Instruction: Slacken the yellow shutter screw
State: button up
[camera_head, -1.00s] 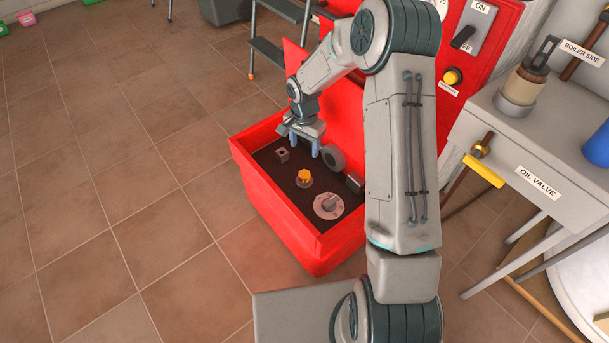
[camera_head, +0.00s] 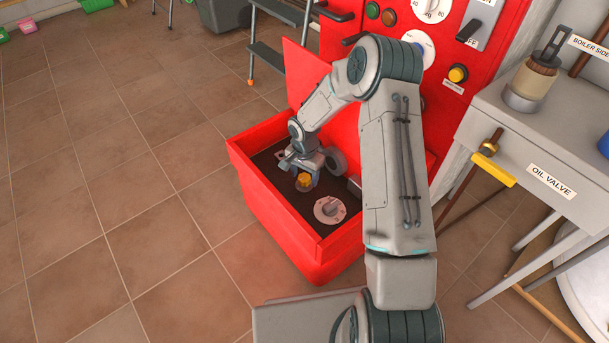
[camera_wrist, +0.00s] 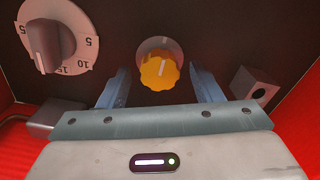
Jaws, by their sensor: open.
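The yellow shutter screw (camera_head: 304,182) is a lobed knob on the dark floor of the open red burner box (camera_head: 262,215). In the wrist view the same screw (camera_wrist: 159,72) shows a pale mark on its face and a grey round base behind it. My gripper (camera_head: 304,178) is over the screw, pointing down. In the wrist view my gripper (camera_wrist: 160,84) is open, with one blue finger on each side of the screw and a visible gap to both. Whether the fingertips reach the screw's full depth is hard to tell.
A grey numbered dial (camera_head: 330,209) sits nearby in the box; it also shows in the wrist view (camera_wrist: 58,38). A small grey square block with a hole (camera_wrist: 255,90) lies on the other side. The raised red lid (camera_head: 303,75) stands behind my arm. Tiled floor lies left.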

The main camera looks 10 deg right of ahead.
jog(key=c, duration=1)
jog(key=shift+n, duration=0.3)
jog(key=n+p, duration=0.2)
jog(key=n, duration=0.2)
jog(key=shift+r, duration=0.15)
jog(key=n+p, duration=0.2)
jog(key=n, duration=0.3)
jog(key=shift+n, duration=0.4)
jog(key=n+p, duration=0.1)
jog(key=n, duration=0.4)
jog(key=shift+a+n+p, duration=0.1)
jog(key=shift+n+p, duration=0.2)
jog(key=shift+p, duration=0.05)
jog(key=shift+n+p, duration=0.65)
jog(key=shift+n, duration=1.85)
